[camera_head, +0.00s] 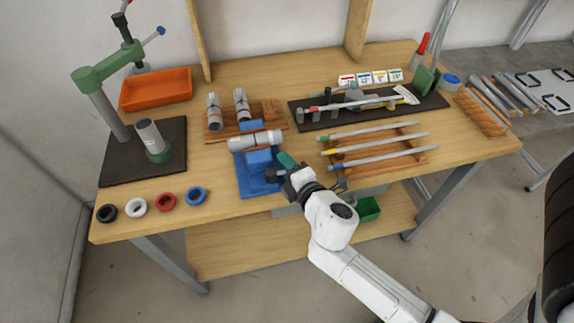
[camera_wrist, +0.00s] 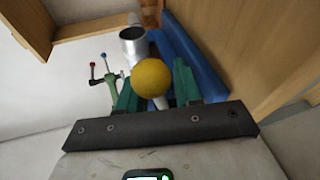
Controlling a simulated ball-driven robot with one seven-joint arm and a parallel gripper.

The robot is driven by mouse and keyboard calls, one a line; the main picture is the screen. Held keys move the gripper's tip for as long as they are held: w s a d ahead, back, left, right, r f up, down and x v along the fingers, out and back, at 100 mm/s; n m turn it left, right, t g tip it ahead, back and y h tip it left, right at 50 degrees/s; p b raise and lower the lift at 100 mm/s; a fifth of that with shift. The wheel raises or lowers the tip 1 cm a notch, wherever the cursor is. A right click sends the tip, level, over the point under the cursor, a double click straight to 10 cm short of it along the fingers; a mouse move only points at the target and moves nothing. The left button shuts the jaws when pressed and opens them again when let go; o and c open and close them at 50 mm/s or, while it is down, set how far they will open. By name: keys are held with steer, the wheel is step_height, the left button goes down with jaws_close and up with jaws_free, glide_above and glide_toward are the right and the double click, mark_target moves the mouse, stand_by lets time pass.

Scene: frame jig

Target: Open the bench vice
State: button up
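The blue bench vice (camera_head: 258,183) stands at the bench's front edge in the head view, left of my gripper. A grey cylinder (camera_head: 256,140) lies across its top. In the wrist view the vice (camera_wrist: 190,50) shows as a long blue body behind the fingers. My gripper (camera_head: 280,166) is at the vice's front right side. In the wrist view a yellow ball knob (camera_wrist: 151,78) on a pale bar sits between my green fingers (camera_wrist: 156,88), overlapping the left one. The fingers stand apart; whether they press on the knob or bar is unclear.
Coloured rings (camera_head: 166,201) lie at the bench's front left. Right of the vice is a wooden rack (camera_head: 340,158) with several rods. A green press (camera_head: 105,68) stands at the left and an orange bin (camera_head: 156,88) behind. A green bin (camera_head: 367,208) sits below the bench top.

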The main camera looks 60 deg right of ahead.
steer(key=shift+o, duration=0.2)
steer(key=b+v, duration=0.3)
steer(key=v, duration=0.8)
